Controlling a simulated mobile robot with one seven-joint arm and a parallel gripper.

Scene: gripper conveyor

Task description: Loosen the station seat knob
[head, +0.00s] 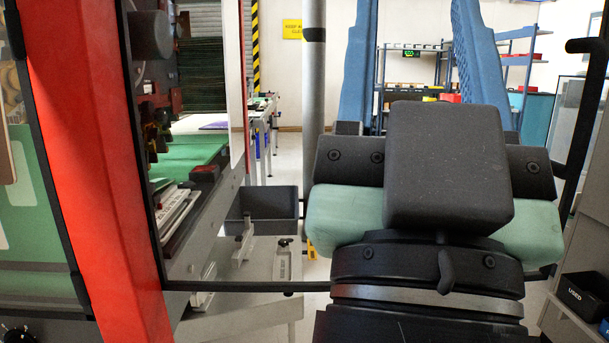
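My gripper (414,20) fills the right half of the head view, with two blue ribbed fingers rising from a dark wrist with teal pads. The fingers stand well apart with nothing between them in view; their tips are cut off by the top edge. I cannot tell which is the station seat knob. My gripper is apart from both.
A red machine post (90,170) and an open machine with a green board (188,155) take the left. A grey bin (262,203) hangs by the machine's side. A pale pole (313,80) stands behind. Shelves (415,75) are far back; a black "USED" box (582,295) is lower right.

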